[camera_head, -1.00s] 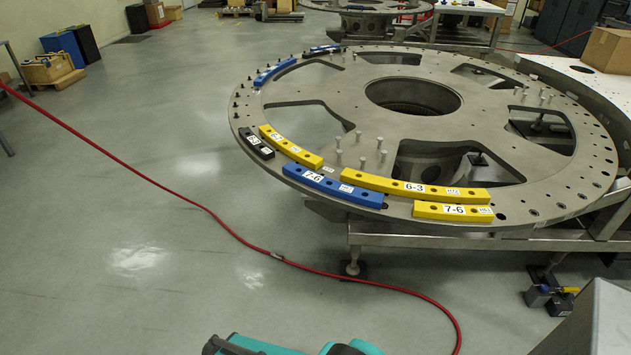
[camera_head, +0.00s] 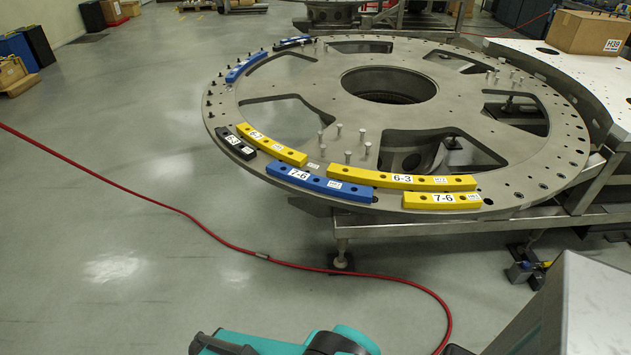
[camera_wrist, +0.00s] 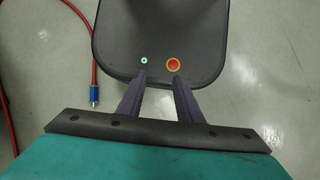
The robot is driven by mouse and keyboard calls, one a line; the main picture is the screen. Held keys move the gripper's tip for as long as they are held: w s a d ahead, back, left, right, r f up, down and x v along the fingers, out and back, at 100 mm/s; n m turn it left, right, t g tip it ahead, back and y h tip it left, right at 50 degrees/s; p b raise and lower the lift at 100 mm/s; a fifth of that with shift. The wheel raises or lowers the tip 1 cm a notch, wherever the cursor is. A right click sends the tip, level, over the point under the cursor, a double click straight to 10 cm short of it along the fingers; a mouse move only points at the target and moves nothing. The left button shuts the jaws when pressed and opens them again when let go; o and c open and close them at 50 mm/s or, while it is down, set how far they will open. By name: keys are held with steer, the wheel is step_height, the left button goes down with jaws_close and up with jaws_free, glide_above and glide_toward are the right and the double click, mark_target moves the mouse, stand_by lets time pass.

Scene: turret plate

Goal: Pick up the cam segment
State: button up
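Several curved cam segments lie along the near and left rim of the round turret plate (camera_head: 300,110) in the head view. They include a blue one marked 7-6 (camera_head: 320,183), a long yellow one marked 6-3 (camera_head: 400,181), a short yellow one marked 7-6 (camera_head: 442,201), another yellow one (camera_head: 272,145), a small black one (camera_head: 234,143) and a blue one farther back (camera_head: 246,67). In the wrist view my gripper (camera_wrist: 160,74) has its two dark fingers apart, with nothing visible between the tips.
A red hose (camera_head: 150,200) runs across the floor; its blue connector (camera_wrist: 94,94) shows in the wrist view. A cardboard box (camera_head: 590,32) sits on the metal table at right. A grey metal block (camera_head: 565,315) fills the lower right.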

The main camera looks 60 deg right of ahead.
steer(key=o, duration=0.6)
steer(key=shift+o, duration=0.2)
steer(key=w+d+r+n+y, duration=0.1)
steer(key=w+d+r+n, duration=0.15)
steer(key=w, duration=0.35)
steer(key=w+d+r+n+t+y, duration=0.1)
steer(key=w+r+n+y, duration=0.1)
steer(key=w+r, duration=0.25)
steer(key=w+d+r+n+y, duration=0.1)
steer(key=w+d+r+n, duration=0.15)
steer(key=w, duration=0.35)
steer(key=w+d+r+t, duration=0.2)
steer(key=w+d+r, duration=0.2)
steer(key=d+r, duration=0.35)
steer(key=w+d+r+t, duration=0.2)
steer(key=w+d+r, duration=0.35)
steer(key=d, duration=0.35)
steer(key=s+d+r+m+t+b, duration=0.1)
steer(key=s+d+r+t, duration=0.1)
steer(key=d+r, duration=0.75)
steer(key=s+d+r+m+t, duration=0.25)
steer(key=d+r, duration=0.45)
steer(key=d, duration=0.5)
steer(key=s+d+r+m+h, duration=0.2)
steer(key=s+d+r+h, duration=0.1)
steer(key=s+d+r, duration=1)
steer(key=shift+s+d+t, duration=0.35)
steer(key=shift+s+d, duration=0.3)
steer(key=shift+d, duration=0.1)
